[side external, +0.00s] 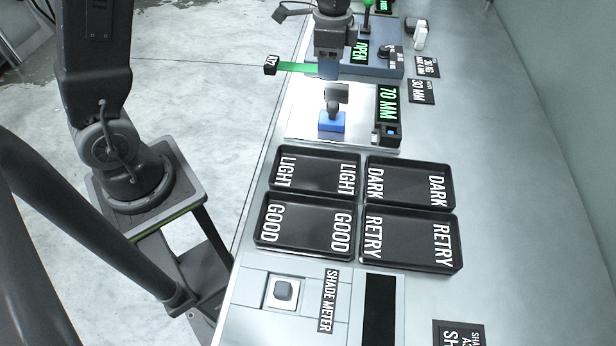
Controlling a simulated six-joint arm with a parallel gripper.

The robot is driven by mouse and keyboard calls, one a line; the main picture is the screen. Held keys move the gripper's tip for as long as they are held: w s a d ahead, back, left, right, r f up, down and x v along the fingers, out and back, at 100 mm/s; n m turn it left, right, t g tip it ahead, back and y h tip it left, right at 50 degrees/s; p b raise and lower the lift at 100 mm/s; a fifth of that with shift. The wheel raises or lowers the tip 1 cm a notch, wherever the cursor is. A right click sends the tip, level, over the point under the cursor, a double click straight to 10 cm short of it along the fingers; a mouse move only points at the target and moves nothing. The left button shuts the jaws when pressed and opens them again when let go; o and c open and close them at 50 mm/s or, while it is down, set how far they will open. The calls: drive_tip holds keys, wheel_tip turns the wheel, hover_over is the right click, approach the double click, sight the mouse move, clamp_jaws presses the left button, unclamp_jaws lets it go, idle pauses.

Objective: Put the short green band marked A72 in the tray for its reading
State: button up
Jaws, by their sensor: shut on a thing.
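My gripper (329,68) is at the top of the side external view, shut on the short green band (297,67). The band sticks out to the left, roughly level, with a black tag (271,65) at its free end. The tag's small lettering is sideways and hard to read. Four black trays stand on the bench nearer the camera: LIGHT (318,171), DARK (409,182), GOOD (303,224) and RETRY (409,239). All four look empty. The shade meter (284,291) stands in front of them, and its dark display (380,310) shows no reading.
Between my gripper and the trays is a pale station with a blue block (332,122) and a green 70 MM display (388,104). A blue-grey unit with an OPEN display (359,52) stands behind. The bench (520,210) is clear to the right of the trays.

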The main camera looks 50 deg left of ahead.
drive_tip(key=s+d, duration=0.5)
drive_tip(key=d, duration=0.2)
hover_over(338, 232)
drive_tip(key=f, duration=0.7)
drive_tip(key=shift+w+a+f, duration=0.1)
drive_tip(key=shift+a, duration=0.15)
drive_tip(key=shift+d+f, duration=0.15)
drive_tip(key=shift+d, duration=0.1)
drive_tip(key=shift+f, duration=2)
